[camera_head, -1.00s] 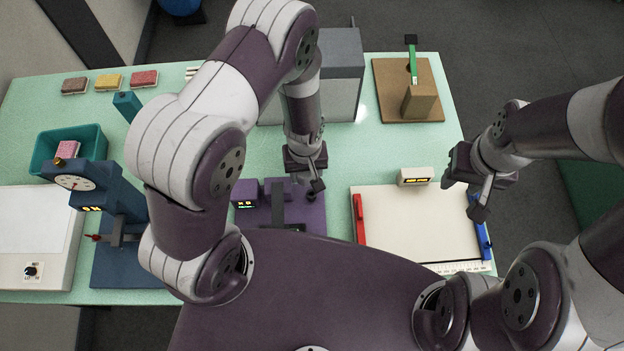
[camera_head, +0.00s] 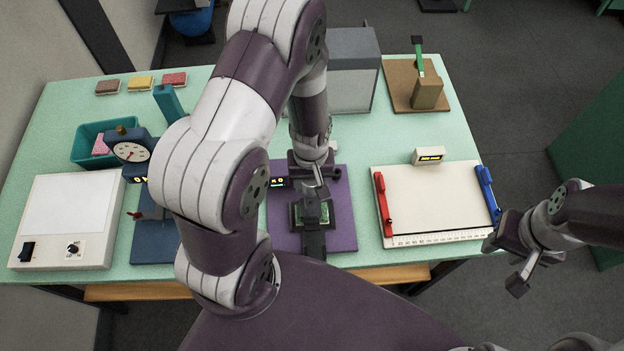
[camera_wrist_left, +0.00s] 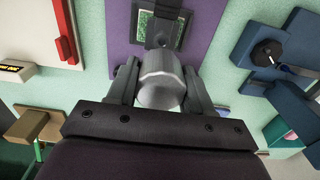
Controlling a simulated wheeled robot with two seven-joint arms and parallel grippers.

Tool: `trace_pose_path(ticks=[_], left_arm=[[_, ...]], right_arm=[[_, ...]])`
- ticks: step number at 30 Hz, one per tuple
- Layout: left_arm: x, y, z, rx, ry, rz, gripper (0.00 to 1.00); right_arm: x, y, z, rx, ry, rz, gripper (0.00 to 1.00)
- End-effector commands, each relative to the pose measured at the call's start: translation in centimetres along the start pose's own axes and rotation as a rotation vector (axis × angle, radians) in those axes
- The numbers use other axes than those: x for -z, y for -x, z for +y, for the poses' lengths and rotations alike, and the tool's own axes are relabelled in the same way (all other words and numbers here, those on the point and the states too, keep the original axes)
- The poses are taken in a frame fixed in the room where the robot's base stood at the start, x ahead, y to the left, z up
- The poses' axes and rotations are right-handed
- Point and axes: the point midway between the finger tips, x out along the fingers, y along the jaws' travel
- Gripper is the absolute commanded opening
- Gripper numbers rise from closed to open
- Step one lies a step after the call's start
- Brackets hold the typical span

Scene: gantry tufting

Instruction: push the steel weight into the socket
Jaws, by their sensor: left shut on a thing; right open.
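The steel weight (camera_wrist_left: 161,82) is a shiny pale cylinder in the left wrist view. My left gripper (camera_wrist_left: 160,90) is shut on it, with one finger on each side. In the head view my left gripper (camera_head: 316,190) is over the purple base (camera_head: 342,226), close to a dark frame with a green patterned piece (camera_head: 297,213). That green piece (camera_wrist_left: 170,30) also shows just beyond the weight in the wrist view. I cannot make out the socket opening or whether the weight touches it. My right gripper (camera_head: 505,266) is open and empty, beyond the table's right front edge.
A white board (camera_head: 430,200) with a red clamp (camera_head: 382,205) and a blue clamp (camera_head: 488,190) lies right of the purple base. A blue dial device (camera_head: 132,152) stands left, partly behind my left arm. A grey box (camera_head: 352,75) stands behind.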

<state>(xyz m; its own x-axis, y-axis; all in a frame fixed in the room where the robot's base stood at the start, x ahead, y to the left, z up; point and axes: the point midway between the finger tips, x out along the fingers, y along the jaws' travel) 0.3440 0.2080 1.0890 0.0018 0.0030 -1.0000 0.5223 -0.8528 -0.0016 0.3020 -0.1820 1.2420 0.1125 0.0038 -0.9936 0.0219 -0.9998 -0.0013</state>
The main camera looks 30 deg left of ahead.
Motion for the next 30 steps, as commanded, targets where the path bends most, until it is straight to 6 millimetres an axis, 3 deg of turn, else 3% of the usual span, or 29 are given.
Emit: trace_pose_path(ticks=[18, 30], left_arm=[[0.0, -4.7, 0.0, 0.000, 0.000, 0.000, 0.14], [-0.2, -4.7, 0.0, -0.001, 0.000, 0.002, 0.14]], right_arm=[[-0.5, -4.2, 0.0, 0.000, 0.000, 0.000, 0.43], [-0.5, -4.0, 0.0, 0.000, 0.000, 0.000, 0.43]])
